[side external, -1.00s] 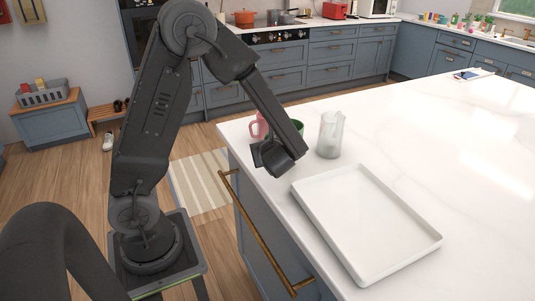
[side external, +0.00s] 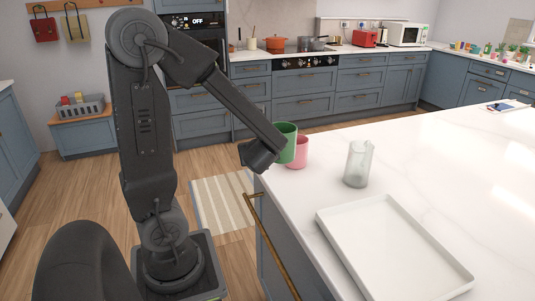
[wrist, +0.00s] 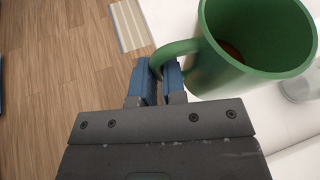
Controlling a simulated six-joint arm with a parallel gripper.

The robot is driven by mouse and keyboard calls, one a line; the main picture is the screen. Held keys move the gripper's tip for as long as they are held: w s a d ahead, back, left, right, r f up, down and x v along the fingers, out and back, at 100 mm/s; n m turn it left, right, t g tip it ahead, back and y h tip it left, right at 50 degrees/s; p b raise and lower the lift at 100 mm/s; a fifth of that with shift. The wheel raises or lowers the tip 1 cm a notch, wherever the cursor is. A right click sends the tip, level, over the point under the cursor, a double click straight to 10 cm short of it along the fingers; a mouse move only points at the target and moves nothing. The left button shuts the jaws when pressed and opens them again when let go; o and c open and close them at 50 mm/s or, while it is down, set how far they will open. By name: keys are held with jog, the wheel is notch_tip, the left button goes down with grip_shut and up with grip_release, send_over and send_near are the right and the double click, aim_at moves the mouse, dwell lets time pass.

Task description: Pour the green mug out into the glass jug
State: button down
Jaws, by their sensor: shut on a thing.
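The green mug (side external: 289,138) is held upright or nearly so, and looks raised above the counter beside the pink mug. In the wrist view the green mug (wrist: 232,68) fills the upper right, with some brown-red contents visible deep inside. My gripper (wrist: 163,72) is shut on its handle, one blue-tipped finger on each side. In the side view my gripper (side external: 268,150) is partly hidden by my forearm. The glass jug (side external: 358,164) stands upright on the white counter, to the right of the mugs. In the wrist view part of the jug (wrist: 300,88) shows behind the mug.
A pink mug (side external: 298,152) stands on the counter close to the green mug, partly covered by it in the side view. A white tray (side external: 376,268) lies in front of the jug. The counter (side external: 450,160) right of the jug is clear.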

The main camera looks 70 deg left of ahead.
jog(key=shift+s+a+r, duration=0.5)
jog(key=w+f, duration=0.4)
jog(key=w, duration=0.9)
jog(key=shift+d, duration=0.3)
jog(key=shift+w, duration=0.15)
